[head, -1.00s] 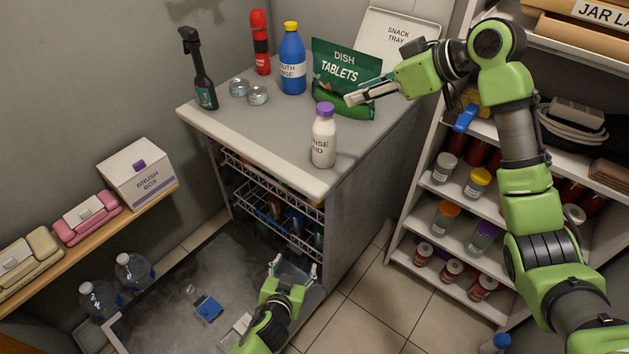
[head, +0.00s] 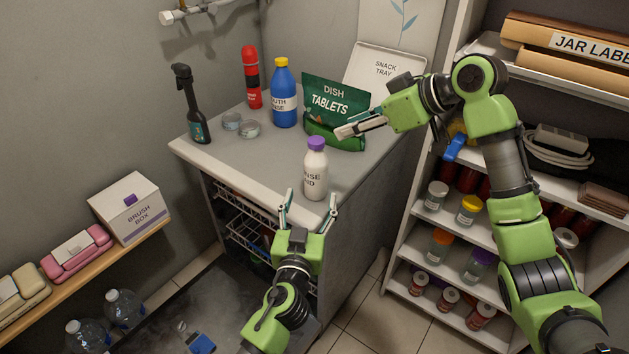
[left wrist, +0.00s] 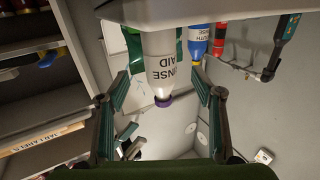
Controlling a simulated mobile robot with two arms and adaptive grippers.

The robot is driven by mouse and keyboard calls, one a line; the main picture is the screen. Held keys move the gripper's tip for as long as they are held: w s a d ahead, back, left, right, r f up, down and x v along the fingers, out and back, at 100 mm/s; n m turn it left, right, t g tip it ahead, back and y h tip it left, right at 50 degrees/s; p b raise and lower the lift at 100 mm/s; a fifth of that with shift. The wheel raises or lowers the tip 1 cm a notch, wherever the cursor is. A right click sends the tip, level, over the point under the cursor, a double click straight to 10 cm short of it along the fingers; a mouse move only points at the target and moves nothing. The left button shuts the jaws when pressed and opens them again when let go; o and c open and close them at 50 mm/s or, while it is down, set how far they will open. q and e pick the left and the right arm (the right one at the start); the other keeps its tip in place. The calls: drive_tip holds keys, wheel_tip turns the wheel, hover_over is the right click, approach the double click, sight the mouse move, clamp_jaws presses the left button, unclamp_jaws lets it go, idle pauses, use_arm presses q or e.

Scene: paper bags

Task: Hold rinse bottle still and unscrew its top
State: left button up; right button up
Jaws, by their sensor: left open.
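The rinse aid bottle (head: 315,180) is white with a purple cap (head: 317,143). It stands upright near the front edge of the grey counter, cap on. It also shows upside down in the left wrist view (left wrist: 161,65), between my open fingers. My left gripper (head: 312,198) is open at the counter's front edge, just in front of the bottle's base, with one finger toward each side. I cannot tell if it touches the bottle. My right gripper (head: 362,127) is above and behind the bottle, in front of the dish tablets bag (head: 335,108). Its finger gap is unclear.
Shelves with several jars (head: 470,210) stand at the right.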

sight(315, 181)
use_arm(q)
drive_tip(key=w, duration=0.3)
drive_tip(key=w+d, duration=0.1)
drive_tip(key=w, duration=0.5)
drive_tip(key=shift+w+d, duration=0.25)
drive_tip(key=shift+w, duration=0.15)
